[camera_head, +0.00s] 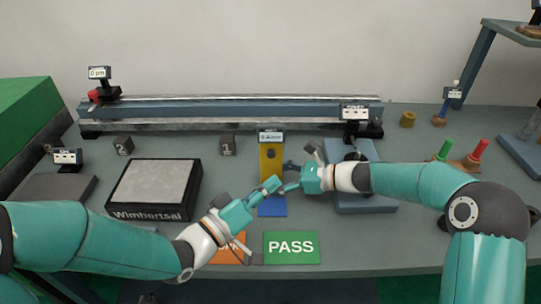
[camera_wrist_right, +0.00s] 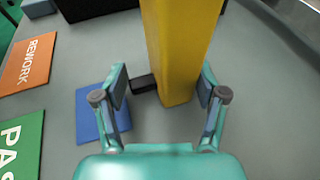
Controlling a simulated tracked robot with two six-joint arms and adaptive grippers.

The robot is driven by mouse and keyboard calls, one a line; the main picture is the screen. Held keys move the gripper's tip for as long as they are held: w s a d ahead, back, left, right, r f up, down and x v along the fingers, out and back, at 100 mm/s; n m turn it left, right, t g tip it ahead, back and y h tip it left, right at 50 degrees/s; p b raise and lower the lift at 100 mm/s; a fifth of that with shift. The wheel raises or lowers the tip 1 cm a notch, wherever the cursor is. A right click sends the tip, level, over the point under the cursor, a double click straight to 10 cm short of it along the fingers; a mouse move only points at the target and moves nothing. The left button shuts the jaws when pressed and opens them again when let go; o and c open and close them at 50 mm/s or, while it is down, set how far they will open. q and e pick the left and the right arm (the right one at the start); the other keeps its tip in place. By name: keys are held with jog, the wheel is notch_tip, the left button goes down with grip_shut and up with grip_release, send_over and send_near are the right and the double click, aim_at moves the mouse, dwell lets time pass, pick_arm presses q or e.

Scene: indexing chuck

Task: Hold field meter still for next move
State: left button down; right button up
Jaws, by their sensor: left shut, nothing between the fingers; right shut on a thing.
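The field meter, a yellow upright body (camera_head: 271,160) with a small display on top, stands near the middle of the bench. In the right wrist view its yellow body (camera_wrist_right: 178,50) rises between the fingers of my right gripper (camera_wrist_right: 163,84). My right gripper also shows in the head view (camera_head: 291,174), coming from the right and shut on the meter. A small black part sticks out near the meter's lower left side in the wrist view. My left gripper (camera_head: 272,187) is shut and empty, just in front of the meter and close to the right gripper.
A blue pad (camera_head: 272,207) lies in front of the meter. A green PASS pad (camera_head: 291,248) and a partly covered orange REWORK pad (camera_wrist_right: 28,62) lie near the front. A long rail (camera_head: 230,110) runs along the back.

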dwell(0.3)
jog(key=o, duration=0.9)
jog(key=v, duration=0.7)
jog(key=shift+d, duration=0.15)
jog(key=shift+s+d, duration=0.1)
jog(key=shift+s, duration=0.1)
